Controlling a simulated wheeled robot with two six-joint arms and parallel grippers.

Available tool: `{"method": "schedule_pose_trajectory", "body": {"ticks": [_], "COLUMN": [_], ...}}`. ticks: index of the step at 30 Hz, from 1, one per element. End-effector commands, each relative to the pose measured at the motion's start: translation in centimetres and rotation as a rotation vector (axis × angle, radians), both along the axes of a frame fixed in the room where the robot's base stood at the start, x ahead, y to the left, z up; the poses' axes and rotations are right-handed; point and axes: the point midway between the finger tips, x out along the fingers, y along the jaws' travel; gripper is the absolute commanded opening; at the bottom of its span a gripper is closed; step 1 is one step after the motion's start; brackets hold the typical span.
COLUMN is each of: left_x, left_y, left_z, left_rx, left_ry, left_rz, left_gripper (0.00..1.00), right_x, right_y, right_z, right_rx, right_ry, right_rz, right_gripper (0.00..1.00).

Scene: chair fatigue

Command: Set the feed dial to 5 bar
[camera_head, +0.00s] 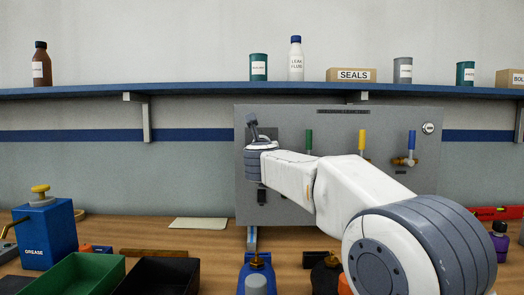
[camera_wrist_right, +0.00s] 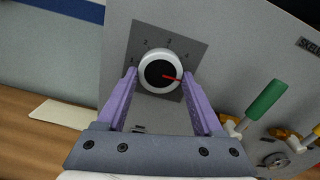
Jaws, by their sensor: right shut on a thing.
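The feed dial (camera_wrist_right: 160,70) is a round white knob with a black centre and a red pointer, on a dark square plate (camera_wrist_right: 150,32) marked with numbers. My right gripper (camera_wrist_right: 160,75) has its two purple fingers on either side of the knob, shut on it. The red pointer points right and slightly down, past the 4, towards the right-hand finger. No 5 can be read; that finger covers part of the plate there. In the head view my right gripper (camera_head: 254,126) is at the panel's left part and hides the dial. My left gripper is out of view.
The grey panel (camera_head: 340,120) carries green (camera_head: 309,140), yellow (camera_head: 362,138) and blue (camera_head: 411,140) valve handles and a gauge (camera_head: 428,128). A shelf (camera_head: 200,91) with bottles and tins runs above. Trays (camera_head: 75,275) and a grease can (camera_head: 45,235) stand on the bench.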

Motion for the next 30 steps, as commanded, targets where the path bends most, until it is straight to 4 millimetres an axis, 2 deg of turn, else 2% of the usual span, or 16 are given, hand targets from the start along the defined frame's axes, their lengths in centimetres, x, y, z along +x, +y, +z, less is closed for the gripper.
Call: {"method": "schedule_pose_trajectory", "body": {"ticks": [15,16,18,27,30], "left_x": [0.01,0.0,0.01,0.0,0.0], "left_y": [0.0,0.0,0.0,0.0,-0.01], "left_z": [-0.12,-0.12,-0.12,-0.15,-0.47], "left_rx": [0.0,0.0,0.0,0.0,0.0], "left_ry": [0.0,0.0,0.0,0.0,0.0], "left_rz": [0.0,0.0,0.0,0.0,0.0], "left_gripper": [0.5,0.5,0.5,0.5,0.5], "right_x": [0.06,0.06,0.05,-0.04,-0.67], "right_y": [0.08,0.07,0.07,0.04,0.05], "right_z": [-0.31,-0.32,-0.29,-0.12,-0.09], "right_rx": [0.019,0.019,0.019,0.019,0.019], "right_ry": [0.005,0.005,0.005,0.002,0.0], "right_rz": [0.001,0.001,0.001,0.001,0.001], "right_gripper": [0.13,0.76,0.99,0.99,0.99]}}
